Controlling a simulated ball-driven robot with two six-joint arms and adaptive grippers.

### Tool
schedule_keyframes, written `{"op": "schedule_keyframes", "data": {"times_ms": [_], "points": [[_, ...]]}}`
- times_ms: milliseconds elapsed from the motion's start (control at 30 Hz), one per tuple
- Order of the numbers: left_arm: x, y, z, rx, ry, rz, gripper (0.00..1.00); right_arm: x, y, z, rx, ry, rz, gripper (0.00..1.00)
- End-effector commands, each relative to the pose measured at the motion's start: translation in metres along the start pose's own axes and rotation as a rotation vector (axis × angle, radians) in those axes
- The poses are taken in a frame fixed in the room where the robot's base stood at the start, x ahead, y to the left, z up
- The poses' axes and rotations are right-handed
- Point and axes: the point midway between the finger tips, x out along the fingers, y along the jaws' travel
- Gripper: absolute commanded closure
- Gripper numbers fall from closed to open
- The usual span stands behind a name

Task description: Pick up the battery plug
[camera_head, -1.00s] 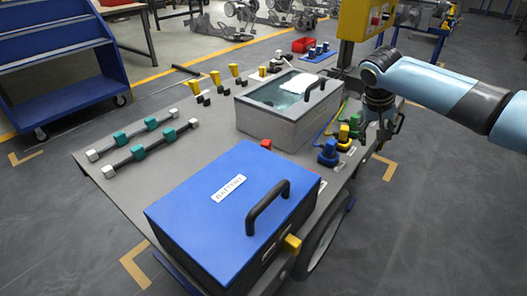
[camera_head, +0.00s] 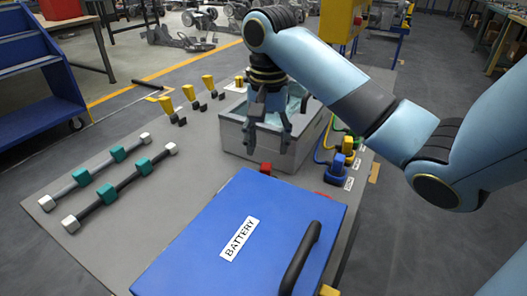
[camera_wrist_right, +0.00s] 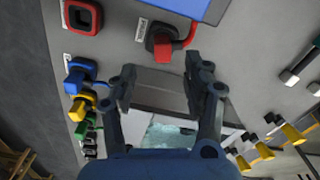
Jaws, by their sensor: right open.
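A red plug (camera_head: 266,168), probably the battery plug, sits at the far edge of the blue battery box (camera_head: 212,225). In the right wrist view the red plug (camera_wrist_right: 162,45) has a dark body and a red handle, beside a white label. My right gripper (camera_head: 266,138) is open, pointing down over the near side of the grey box. Its spread fingers (camera_wrist_right: 158,80) are empty, apart from the red plug, which lies just beyond them in the wrist view. My left gripper is not in view.
A red square socket (camera_wrist_right: 82,17) and blue, yellow and green connectors (camera_wrist_right: 80,95) line one table edge. The grey box (camera_head: 295,155) with a clear lid stands under my gripper. Two bars with teal clamps (camera_head: 110,175) and several yellow-handled clamps (camera_head: 190,92) lie on the left.

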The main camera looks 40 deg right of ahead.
Motion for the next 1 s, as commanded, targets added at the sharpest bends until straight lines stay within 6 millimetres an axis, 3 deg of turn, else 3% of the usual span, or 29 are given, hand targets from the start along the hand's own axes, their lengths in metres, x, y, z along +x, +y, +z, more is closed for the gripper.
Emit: {"op": "schedule_keyframes", "data": {"times_ms": [33, 133, 367, 600, 867, 1000], "points": [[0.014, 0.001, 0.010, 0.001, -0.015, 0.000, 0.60, 0.016, 0.000, 0.000, 0.000, -0.001, 0.002, 0.50], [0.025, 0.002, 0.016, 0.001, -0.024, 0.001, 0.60, 0.027, 0.000, 0.000, 0.000, 0.000, 0.002, 0.50], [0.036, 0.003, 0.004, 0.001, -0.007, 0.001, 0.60, 0.038, -0.001, -0.002, 0.000, 0.001, 0.001, 0.50], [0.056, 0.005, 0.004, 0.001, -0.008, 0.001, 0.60, 0.075, -0.002, -0.004, 0.000, -0.001, 0.003, 0.50], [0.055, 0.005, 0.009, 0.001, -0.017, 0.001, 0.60, 0.078, -0.003, -0.004, 0.000, 0.002, 0.000, 0.50], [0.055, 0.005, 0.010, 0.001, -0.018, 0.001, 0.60, 0.078, -0.003, -0.004, 0.000, 0.002, 0.000, 0.67]]}}
